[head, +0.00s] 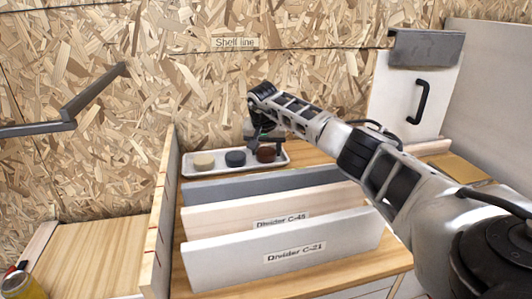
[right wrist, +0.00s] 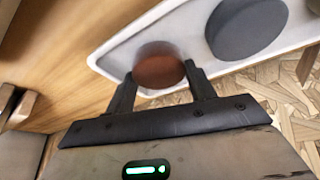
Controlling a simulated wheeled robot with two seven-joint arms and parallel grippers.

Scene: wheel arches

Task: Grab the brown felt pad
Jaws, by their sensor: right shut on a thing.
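The brown felt pad (head: 266,155) is a small round disc at the right end of a white tray (head: 222,170) on the wooden surface. In the right wrist view the pad (right wrist: 158,64) sits between the two dark fingertips of my right gripper (right wrist: 160,75), which is shut on it. In the head view the right gripper (head: 265,140) reaches down over the tray from the right. Whether the pad is clear of the tray floor is hard to tell. My left gripper is not in view.
A cream pad (head: 204,161) and a dark grey pad (head: 236,159) lie in the tray to the left. Upright divider boards (head: 285,247) stand in front of it. A wooden side panel (head: 161,205) rises at the left. A chipboard wall (head: 200,70) is behind.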

